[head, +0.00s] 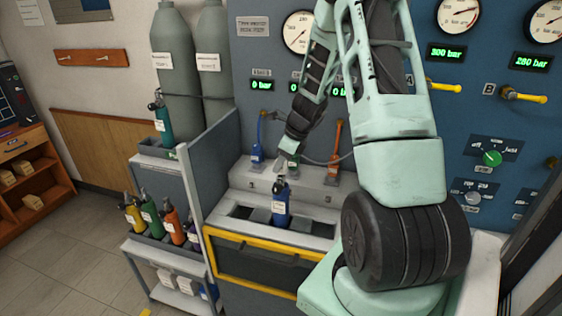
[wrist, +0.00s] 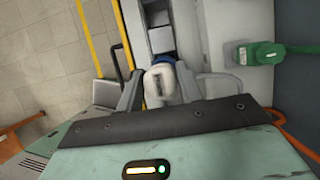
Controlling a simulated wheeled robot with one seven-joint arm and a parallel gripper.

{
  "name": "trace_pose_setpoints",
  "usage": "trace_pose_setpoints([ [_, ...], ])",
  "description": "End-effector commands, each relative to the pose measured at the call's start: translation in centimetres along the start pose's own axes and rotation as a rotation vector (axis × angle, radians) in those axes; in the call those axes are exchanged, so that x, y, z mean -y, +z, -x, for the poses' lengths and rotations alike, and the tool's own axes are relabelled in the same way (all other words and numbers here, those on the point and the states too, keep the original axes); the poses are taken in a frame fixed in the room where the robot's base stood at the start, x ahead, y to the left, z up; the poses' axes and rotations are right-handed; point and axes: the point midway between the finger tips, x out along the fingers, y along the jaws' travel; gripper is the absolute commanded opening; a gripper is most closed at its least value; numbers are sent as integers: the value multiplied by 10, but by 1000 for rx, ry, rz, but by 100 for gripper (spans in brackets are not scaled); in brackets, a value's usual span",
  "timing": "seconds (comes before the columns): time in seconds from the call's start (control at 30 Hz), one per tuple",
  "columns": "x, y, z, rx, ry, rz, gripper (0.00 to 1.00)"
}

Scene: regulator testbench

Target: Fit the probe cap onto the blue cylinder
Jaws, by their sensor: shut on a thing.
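The blue cylinder (head: 281,208) stands upright in the bench's recessed tray, its white label facing the head camera and its dark top just under my gripper (head: 284,164). In the wrist view, my gripper (wrist: 158,88) is shut on a pale, rounded piece with a dark slot, which looks like the probe cap (wrist: 158,82). A bit of blue shows just beyond the cap, apparently the cylinder (wrist: 164,58). The cap is above or at the cylinder's top; I cannot tell whether they touch. In the head view the cap is too small to make out.
A blue probe (head: 257,152), a green one (wrist: 262,53) and an orange one (head: 335,150) sit along the bench's back. A yellow-edged front (head: 255,244) borders the bench. Several coloured cylinders (head: 150,217) stand on a cart at left.

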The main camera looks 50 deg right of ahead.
Motion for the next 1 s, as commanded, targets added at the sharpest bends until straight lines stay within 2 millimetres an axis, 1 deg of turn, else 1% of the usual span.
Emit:
trace_pose_setpoints([
  [0.77, 0, -5, -12, 0, 0, 0, 12],
  [0.8, 0, -5, -12, 0, 0, 0, 39],
  [0.87, 0, -4, -11, 0, 0, 0, 56],
  [0.9, 0, -5, -11, 0, 0, 0, 62],
  [1.0, 0, -5, -11, 0, 0, 0, 62],
])
